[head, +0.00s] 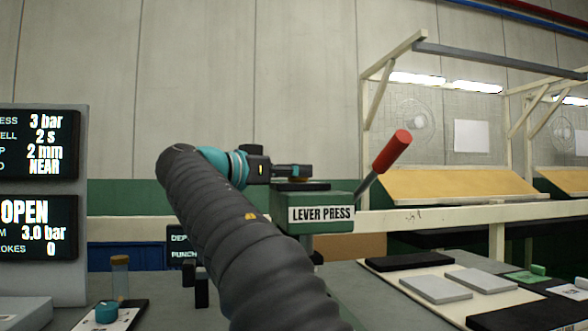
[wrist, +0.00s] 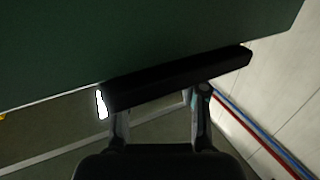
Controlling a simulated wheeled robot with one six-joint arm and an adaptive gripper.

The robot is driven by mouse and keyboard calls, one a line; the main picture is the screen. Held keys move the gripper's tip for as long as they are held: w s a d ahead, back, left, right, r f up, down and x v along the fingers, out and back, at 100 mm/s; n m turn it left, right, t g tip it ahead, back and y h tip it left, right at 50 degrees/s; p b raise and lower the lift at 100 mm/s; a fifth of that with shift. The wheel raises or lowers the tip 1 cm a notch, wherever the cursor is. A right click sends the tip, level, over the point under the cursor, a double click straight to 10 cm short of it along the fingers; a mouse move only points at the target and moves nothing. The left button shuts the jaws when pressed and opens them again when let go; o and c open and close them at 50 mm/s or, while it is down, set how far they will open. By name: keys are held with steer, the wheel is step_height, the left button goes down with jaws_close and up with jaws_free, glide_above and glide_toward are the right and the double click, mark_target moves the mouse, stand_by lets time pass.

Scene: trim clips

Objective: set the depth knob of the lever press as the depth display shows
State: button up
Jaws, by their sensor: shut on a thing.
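The green lever press (head: 285,208) stands in the middle of the head view, with its name on a white label and a red-handled lever (head: 391,151) raised at the right. The knob's setting cannot be read. In the wrist view a black bar (wrist: 180,78) crosses in front of my fingers, below a dark green face. A dark display (head: 178,240) reading "DEP" and "PUNCH" is mostly hidden behind my arm.
Left screens show "3 bar", "2 s", "2 mm", "NEAR" (head: 42,145) and "OPEN", "3.0 bar", "0" (head: 38,228). A teal knob (head: 107,311) and a clear tube (head: 120,278) stand front left. Grey plates (head: 435,289) lie on a board at right.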

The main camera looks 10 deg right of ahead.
steer(key=shift+w+r+m+g+h, duration=0.1)
steer(key=shift+m+g+h, duration=0.4)
steer(key=shift+m+g, duration=0.6)
steer(key=shift+g, duration=0.4)
steer(key=o, duration=1.1)
steer(key=shift+o, duration=0.2)
steer(key=shift+n+t, duration=0.4)
steer(key=shift+t, duration=0.1)
